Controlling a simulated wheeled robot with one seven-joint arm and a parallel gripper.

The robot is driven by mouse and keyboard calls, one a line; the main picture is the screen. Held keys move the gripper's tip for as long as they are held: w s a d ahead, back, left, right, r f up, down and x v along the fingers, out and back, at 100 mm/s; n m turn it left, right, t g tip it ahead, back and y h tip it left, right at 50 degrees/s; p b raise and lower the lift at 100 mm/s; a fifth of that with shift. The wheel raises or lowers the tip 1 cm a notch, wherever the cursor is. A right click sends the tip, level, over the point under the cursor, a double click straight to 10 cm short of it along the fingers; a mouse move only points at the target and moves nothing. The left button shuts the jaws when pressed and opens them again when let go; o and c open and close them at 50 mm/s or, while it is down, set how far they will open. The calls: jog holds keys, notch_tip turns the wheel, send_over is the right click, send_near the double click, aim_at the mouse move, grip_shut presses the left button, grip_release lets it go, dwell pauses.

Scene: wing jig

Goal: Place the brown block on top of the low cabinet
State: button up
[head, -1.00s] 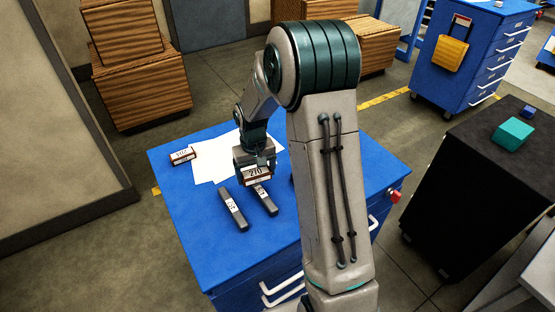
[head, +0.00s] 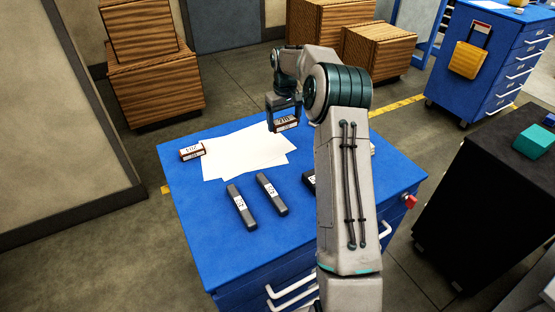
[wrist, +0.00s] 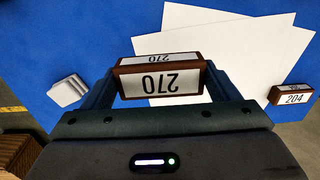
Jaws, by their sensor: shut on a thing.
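My gripper (head: 284,104) is shut on a brown block (head: 287,124) with a white label. In the wrist view the block (wrist: 160,82) reads 270 and sits between the two fingers (wrist: 160,88). It is held above the blue drawer cabinet (head: 215,255), over the far part of its top. A second brown block (head: 192,152), labelled 204 in the wrist view (wrist: 291,96), lies at that cabinet's left side. A black cabinet (head: 475,215) stands at the right. I cannot tell which of the two is the low cabinet.
White paper sheets (head: 245,155) lie on the blue top, with dark labelled bars (head: 240,207) nearer me. A teal block (head: 534,141) stands on the black cabinet, whose front top is clear. Wooden crates (head: 155,85) stand behind. A taller blue drawer cabinet (head: 475,75) is at the back right.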

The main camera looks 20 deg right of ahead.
jog(key=p, duration=0.2)
send_over(256, 164)
notch_tip(256, 164, down, 6)
jog(key=shift+w+d+f, duration=0.1)
jog(key=shift+f, duration=0.25)
jog(key=shift+f+p, duration=0.65)
jog(key=shift+f, duration=1.5)
jog(key=o, duration=0.9)
notch_tip(256, 164, up, 12)
jog(key=b, duration=0.2)
jog(key=s+a+r, duration=0.1)
jog(key=s+r, duration=0.7)
jog(key=shift+s+d+r+m+t, duration=0.1)
jog(key=shift+s+r+m+t, duration=0.4)
jog(key=shift+s, duration=4.4)
jog(key=shift+s+a+r+m+t, duration=0.2)
jog(key=shift+s+r+t, duration=0.45)
jog(key=shift+s, duration=4.3)
jog(key=shift+s+d+r+m+t, duration=0.2)
jog(key=shift+s+r+m+t, duration=0.3)
jog(key=shift+s, duration=4.4)
jog(key=shift+r, duration=0.1)
